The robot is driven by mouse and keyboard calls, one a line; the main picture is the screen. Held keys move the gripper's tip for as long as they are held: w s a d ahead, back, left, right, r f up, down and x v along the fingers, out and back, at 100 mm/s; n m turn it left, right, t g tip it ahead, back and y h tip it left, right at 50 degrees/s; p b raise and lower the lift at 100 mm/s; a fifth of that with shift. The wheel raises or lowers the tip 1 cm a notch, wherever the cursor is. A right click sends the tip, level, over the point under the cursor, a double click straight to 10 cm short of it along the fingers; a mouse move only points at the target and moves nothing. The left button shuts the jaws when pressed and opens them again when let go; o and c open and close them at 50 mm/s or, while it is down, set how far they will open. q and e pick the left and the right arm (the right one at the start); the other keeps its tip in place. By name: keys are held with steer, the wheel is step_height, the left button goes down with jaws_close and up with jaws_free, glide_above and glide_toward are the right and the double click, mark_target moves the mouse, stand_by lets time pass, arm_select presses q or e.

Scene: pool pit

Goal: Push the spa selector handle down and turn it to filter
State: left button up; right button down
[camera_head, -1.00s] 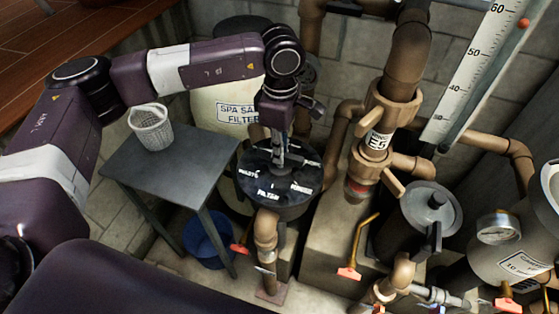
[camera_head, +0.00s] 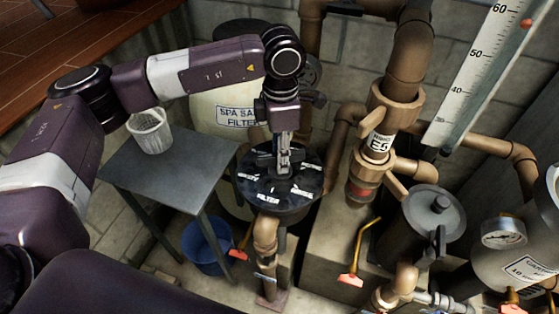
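The spa selector (camera_head: 305,203) is a round black valve top with white labels around its face. The FILTER label (camera_head: 268,199) is at its front, facing me. My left gripper (camera_head: 284,165) points down over the middle of the valve top. Its fingers look close together at the handle, but the handle is mostly hidden behind them, and I cannot tell whether they grip it. The tan tank marked SPA SAND FILTER (camera_head: 238,116) stands behind the valve. My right gripper is not in the picture.
A grey table (camera_head: 172,180) with a white basket (camera_head: 150,130) stands left of the valve, a blue bucket (camera_head: 207,246) below it. Brown pipes (camera_head: 408,60) and a concrete block (camera_head: 322,235) crowd the right. A brown pipe (camera_head: 265,238) rises in front of the valve.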

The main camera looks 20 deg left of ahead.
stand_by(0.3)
arm_select(q)
step_height(320, 180, up, 7)
steer(key=p, duration=0.3)
steer(key=shift+r, duration=0.1)
